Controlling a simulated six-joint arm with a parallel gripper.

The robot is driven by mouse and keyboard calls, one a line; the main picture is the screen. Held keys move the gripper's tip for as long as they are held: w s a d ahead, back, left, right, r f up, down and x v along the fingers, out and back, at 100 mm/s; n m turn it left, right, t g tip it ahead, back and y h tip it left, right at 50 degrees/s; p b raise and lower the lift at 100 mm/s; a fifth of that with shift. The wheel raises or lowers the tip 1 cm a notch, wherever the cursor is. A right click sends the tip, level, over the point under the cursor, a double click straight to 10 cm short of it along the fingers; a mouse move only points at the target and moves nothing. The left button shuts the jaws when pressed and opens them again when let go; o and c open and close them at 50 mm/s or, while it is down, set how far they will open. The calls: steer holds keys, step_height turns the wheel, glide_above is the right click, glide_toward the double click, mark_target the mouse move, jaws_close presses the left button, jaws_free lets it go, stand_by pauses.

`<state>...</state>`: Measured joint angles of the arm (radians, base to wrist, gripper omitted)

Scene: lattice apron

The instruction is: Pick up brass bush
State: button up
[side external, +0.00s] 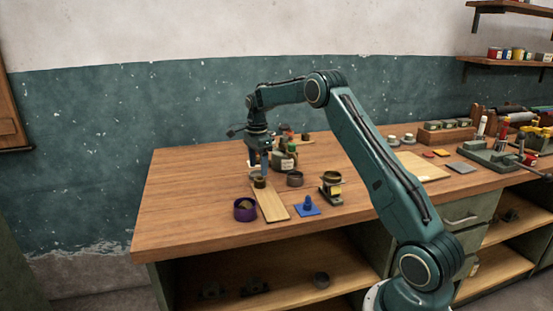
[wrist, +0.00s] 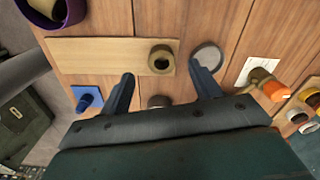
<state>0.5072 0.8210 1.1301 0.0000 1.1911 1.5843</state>
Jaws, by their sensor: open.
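The brass bush (side external: 260,183), a short dull-brass ring, stands on the far end of a pale wooden board (side external: 273,206). The wrist view shows the bush (wrist: 161,50) with its dark hole facing up, on the right end of the board (wrist: 95,56). My gripper (side external: 259,172) points down over that end of the board, open and empty. In the wrist view, the fingertips of my gripper (wrist: 161,73) are spread wide, one to each side of the bush. The bush lies slightly beyond the line between them; no contact shows.
A purple bowl (side external: 245,215) stands left of the board. A blue piece (side external: 308,208), a dark ring (side external: 295,180) and a small stand (side external: 330,193) are to its right. The bench's left part is clear.

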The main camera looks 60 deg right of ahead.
mark_target(260, 177)
steer(key=shift+f, duration=0.35)
steer(key=shift+d+f, duration=0.15)
steer(key=shift+f, duration=1.1)
steer(key=shift+d+f, duration=0.1)
steer(key=shift+f, duration=1.15)
steer(key=c, duration=1.2)
steer(key=shift+o, duration=0.2)
steer(key=shift+r, duration=0.15)
step_height(260, 177, up, 20)
steer(key=shift+s+f, duration=0.2)
steer(key=shift+s, duration=0.05)
